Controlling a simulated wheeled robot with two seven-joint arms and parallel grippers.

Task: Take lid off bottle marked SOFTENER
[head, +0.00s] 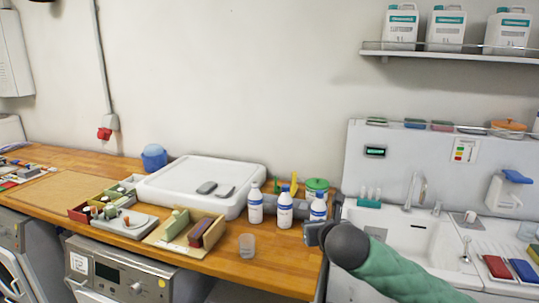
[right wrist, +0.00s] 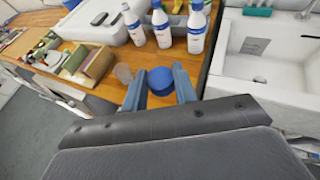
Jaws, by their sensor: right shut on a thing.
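Three white bottles with blue labels stand at the front right of the wooden counter: a left bottle (head: 255,208), a middle bottle (head: 285,212) and a right bottle (head: 318,211). The label words are too small to read. The middle and right bottles show blue tops; the left bottle (right wrist: 134,30) shows a pale top without a blue lid. My right gripper (head: 312,233) is in front of the right bottle. In the right wrist view its fingers are closed on a round blue lid (right wrist: 160,81), apart from the bottles. My left gripper is not in view.
A clear cup (head: 247,246) stands left of the gripper near the counter's front edge. A wooden box (head: 190,232), a white board (head: 180,180) and a green-lidded jar (head: 317,185) are near. A sink (head: 400,238) lies to the right.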

